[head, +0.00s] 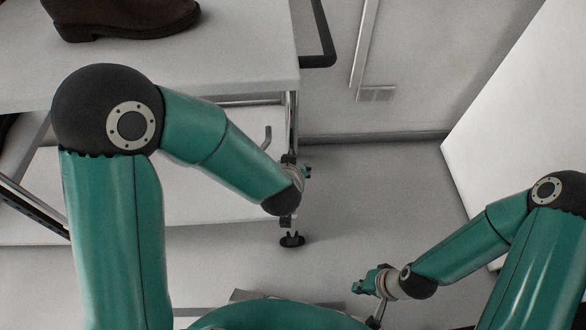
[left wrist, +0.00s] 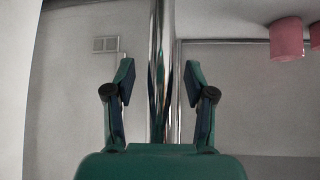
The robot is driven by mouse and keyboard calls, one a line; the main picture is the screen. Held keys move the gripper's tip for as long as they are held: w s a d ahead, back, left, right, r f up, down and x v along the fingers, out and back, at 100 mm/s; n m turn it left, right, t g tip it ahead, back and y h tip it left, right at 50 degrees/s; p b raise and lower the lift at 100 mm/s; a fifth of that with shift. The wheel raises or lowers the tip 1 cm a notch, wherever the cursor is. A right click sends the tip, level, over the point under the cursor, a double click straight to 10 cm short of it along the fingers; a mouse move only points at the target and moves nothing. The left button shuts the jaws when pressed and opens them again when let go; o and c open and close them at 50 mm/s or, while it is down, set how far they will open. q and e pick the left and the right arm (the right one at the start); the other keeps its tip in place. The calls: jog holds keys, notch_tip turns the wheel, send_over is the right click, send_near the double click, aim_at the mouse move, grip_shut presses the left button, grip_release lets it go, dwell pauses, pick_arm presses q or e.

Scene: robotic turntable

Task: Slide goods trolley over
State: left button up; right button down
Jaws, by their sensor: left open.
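The goods trolley (head: 235,62) stands at the upper left of the head view, with white shelves and chrome corner posts. A black bar handle (head: 328,45) sticks out at its right end. My left gripper (head: 303,172) is at the trolley's near right corner post, mostly hidden behind its own wrist. In the left wrist view my left gripper (left wrist: 158,80) is open, with one finger on each side of the upright chrome post (left wrist: 160,45). Gaps show between both fingers and the post. My right gripper (head: 362,286) is low over the floor, away from the trolley; its fingers are too small to judge.
A brown shoe (head: 125,14) is on the trolley's top shelf. A black caster (head: 292,240) is below the corner post. A white panel (head: 525,110) stands at the right. Grey floor (head: 385,190) is free between. Pink objects (left wrist: 286,38) show in the left wrist view.

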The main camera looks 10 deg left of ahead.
pick_arm(q)
jog(key=shift+c, duration=0.2)
grip_shut()
jog(key=shift+d, duration=0.1)
